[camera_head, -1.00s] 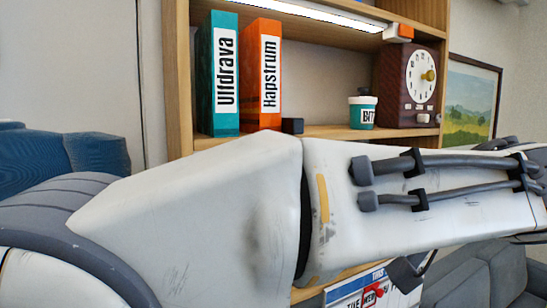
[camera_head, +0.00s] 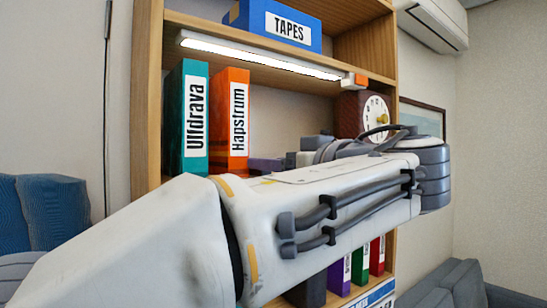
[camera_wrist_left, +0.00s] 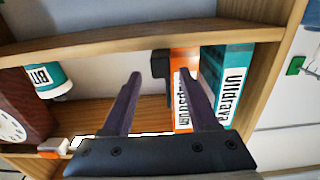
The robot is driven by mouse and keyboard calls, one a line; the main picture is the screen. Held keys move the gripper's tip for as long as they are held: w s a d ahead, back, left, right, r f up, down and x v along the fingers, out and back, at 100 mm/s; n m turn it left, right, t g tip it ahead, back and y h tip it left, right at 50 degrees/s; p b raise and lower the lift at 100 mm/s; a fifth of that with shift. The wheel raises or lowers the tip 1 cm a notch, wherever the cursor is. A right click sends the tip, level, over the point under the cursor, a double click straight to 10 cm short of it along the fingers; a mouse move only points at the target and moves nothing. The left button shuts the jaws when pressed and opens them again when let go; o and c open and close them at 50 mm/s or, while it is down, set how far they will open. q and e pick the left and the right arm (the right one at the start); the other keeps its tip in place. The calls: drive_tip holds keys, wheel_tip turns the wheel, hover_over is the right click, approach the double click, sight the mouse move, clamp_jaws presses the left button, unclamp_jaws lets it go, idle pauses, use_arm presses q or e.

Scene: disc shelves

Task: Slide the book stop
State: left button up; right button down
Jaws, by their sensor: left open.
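The book stop (camera_wrist_left: 160,64) is a small dark block on the shelf board, beside the orange book, in the left wrist view, which is turned upside down. The orange book "Hapstrum" (camera_head: 235,115) and the teal book "Ulldrava" (camera_head: 188,115) stand upright side by side on the shelf. They also show in the wrist view, orange (camera_wrist_left: 183,62) and teal (camera_wrist_left: 228,75). My left gripper (camera_wrist_left: 160,74) is open, and the stop appears between its fingertips; contact cannot be told. In the head view the gripper (camera_head: 266,164) is partly hidden by my arm. My right gripper is out of view.
A wooden upright (camera_head: 147,90) bounds the shelf at the left. A lit lamp bar (camera_head: 260,57) hangs under the board above. A clock (camera_head: 376,112) and a teal cup (camera_wrist_left: 47,80) stand on the shelf away from the books. More books (camera_head: 360,263) fill the shelf below.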

use_arm(q)
drive_tip(key=shift+x, duration=1)
clamp_jaws()
idle(0.8)
